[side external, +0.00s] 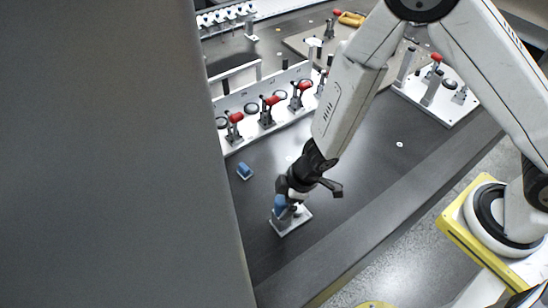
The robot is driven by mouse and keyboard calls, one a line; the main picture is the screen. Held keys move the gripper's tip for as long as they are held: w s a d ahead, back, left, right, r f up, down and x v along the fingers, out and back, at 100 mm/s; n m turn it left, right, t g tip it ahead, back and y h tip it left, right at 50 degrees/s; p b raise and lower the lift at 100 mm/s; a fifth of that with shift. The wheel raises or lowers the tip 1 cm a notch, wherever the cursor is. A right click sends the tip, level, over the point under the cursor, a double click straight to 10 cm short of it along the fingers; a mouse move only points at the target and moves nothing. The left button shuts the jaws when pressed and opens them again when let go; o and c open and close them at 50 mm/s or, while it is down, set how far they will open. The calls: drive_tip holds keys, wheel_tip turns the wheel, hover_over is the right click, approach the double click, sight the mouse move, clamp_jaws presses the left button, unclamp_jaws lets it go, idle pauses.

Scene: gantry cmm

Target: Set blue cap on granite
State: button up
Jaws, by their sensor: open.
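A blue piece (281,205), which may be the blue cap, stands at a small white plate (288,221) near the front of the dark granite surface (370,185). My gripper (307,192) is open and low over this plate, with one dark finger close to the blue piece and the other out to the right. I cannot tell whether the near finger touches it. A second small blue piece (245,170) with a pale underside lies on the granite, further back and to the left. My gripper partly hides the plate's top.
A white fixture rail (246,136) with several red-handled clamps stands behind. Another white clamp plate (437,96) is at the back right. A big grey column (110,150) blocks the left. The granite right of my gripper is clear.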

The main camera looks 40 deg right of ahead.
sight(281, 199)
drive_tip(key=shift+x, duration=1.1)
clamp_jaws()
drive_tip(key=shift+r, duration=0.2)
wheel_tip(281, 199, up, 18)
idle(1.6)
drive_tip(key=shift+f, duration=0.15)
idle(0.4)
